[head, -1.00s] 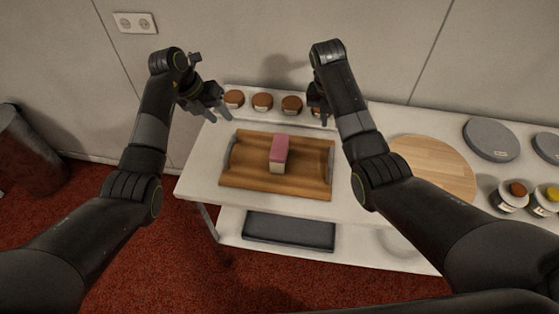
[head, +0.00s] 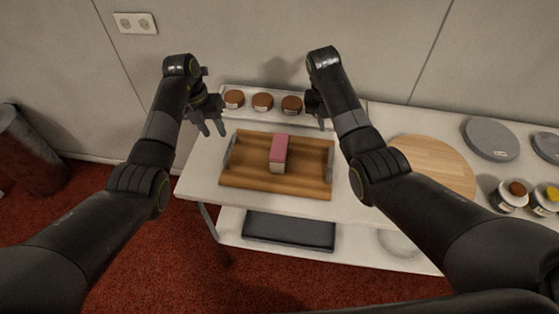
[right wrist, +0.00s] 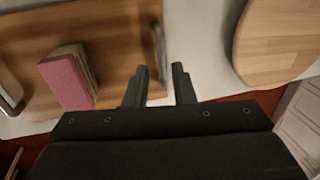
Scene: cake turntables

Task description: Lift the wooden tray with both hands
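The wooden tray (head: 305,183) lies flat on the white table, with a metal handle at each short end. A pink-topped cake block (head: 279,151) stands on it. In the right wrist view the tray (right wrist: 110,55) is on the left, with its near handle (right wrist: 158,48) just beyond the fingers and the cake block (right wrist: 66,82) further left. My left gripper (head: 214,131) is open and empty, above and beyond the tray's left end. My right gripper (head: 320,122) is above the tray's right end; its fingers (right wrist: 158,88) are apart and empty in the right wrist view.
Several brown-lidded jars (head: 262,102) stand on a shelf behind the tray. A round wooden board (head: 432,168) lies to the right, with a grey disc (head: 491,139) and more jars (head: 510,195) beyond. A dark flat slab (head: 289,230) lies on the lower shelf.

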